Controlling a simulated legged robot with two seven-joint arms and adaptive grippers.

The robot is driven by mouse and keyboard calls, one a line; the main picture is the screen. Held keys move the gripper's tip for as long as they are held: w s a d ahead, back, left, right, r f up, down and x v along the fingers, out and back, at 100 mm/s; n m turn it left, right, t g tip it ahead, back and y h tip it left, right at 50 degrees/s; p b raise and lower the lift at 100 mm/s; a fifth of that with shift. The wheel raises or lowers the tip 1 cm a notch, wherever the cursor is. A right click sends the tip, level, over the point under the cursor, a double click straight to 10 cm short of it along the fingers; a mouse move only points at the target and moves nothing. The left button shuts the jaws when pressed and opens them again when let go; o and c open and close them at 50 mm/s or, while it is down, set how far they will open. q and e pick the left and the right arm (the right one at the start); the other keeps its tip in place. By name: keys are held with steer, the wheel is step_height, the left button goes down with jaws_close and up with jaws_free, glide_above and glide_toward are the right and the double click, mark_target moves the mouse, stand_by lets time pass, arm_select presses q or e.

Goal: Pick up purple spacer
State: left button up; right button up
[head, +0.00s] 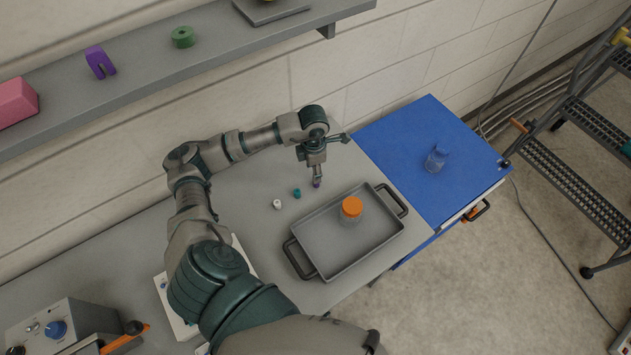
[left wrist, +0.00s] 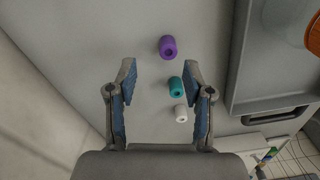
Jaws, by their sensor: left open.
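The purple spacer (head: 317,184) stands on the grey bench, just beneath my left gripper (head: 317,176) in the head view. It shows fully in the left wrist view (left wrist: 168,47), beyond the fingertips and between their lines. My left gripper (left wrist: 159,75) is open and empty, its two blue-padded fingers apart. A teal spacer (left wrist: 176,86) and a white spacer (left wrist: 180,113) lie in a row with the purple one, nearer the right finger. They also show on the bench in the head view, teal (head: 297,193) and white (head: 277,204). My right gripper is not in view.
A grey tray (head: 319,273) with handles holds an orange-lidded jar (head: 351,208), right of the spacers. A blue cabinet top (head: 405,148) carries a clear blue jar (head: 437,158). A wall shelf (head: 140,66) runs above the bench. Bare bench lies around the spacers.

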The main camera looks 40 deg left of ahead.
arm_select(q)
steer(key=f, duration=0.2)
steer(key=d+f, duration=0.1)
steer(key=f, duration=0.2)
steer(key=shift+s+d, duration=0.1)
steer(key=shift+d, duration=0.05)
steer(key=shift+a, duration=0.35)
steer(key=c, duration=0.8)
